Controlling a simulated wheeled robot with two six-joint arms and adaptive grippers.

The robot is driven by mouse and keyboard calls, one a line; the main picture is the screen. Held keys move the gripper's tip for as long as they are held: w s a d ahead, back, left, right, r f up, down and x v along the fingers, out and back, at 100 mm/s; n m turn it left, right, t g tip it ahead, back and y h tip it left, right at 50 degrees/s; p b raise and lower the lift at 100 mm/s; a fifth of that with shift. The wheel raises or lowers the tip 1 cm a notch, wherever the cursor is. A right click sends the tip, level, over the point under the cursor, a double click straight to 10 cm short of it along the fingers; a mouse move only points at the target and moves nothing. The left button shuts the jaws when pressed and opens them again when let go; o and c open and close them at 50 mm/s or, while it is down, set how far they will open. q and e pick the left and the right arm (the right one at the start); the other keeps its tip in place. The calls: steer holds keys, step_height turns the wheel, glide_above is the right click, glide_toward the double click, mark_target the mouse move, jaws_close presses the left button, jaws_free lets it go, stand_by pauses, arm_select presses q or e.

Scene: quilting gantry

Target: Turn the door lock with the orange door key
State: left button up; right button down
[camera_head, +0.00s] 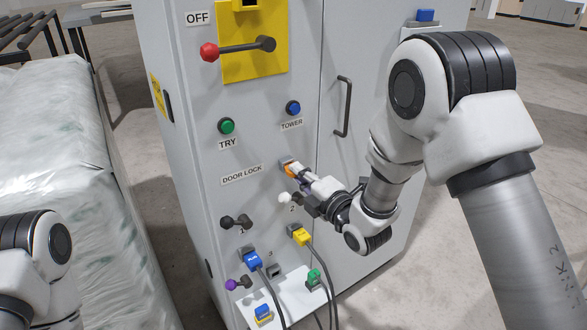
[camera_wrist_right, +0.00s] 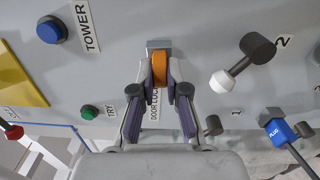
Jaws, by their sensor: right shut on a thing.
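The orange door key (camera_wrist_right: 161,70) is between the fingers of my right gripper (camera_wrist_right: 160,88), which is shut on it. Its far end meets a grey block, the door lock (camera_wrist_right: 160,44), on the cabinet face. In the head view the right gripper (camera_head: 295,174) reaches the lock from the right, and a bit of the orange key (camera_head: 289,168) shows. The DOOR LOCK label (camera_head: 241,175) is left of it. Whether the key is fully inside the lock is hidden. My left arm shows at the lower left, but its gripper is out of view.
The grey cabinet (camera_head: 200,120) carries a red-knobbed lever (camera_head: 210,52), a green TRY button (camera_head: 227,126), a blue TOWER button (camera_head: 293,107) and a door handle (camera_head: 344,107). Close below the right gripper are a white-knobbed lever (camera_wrist_right: 222,82) and blue (camera_head: 253,261) and yellow (camera_head: 301,236) plugs with cables.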

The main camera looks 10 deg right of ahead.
steer(key=n+b, duration=0.2)
steer(key=n, duration=0.1)
steer(key=shift+n+b, duration=0.4)
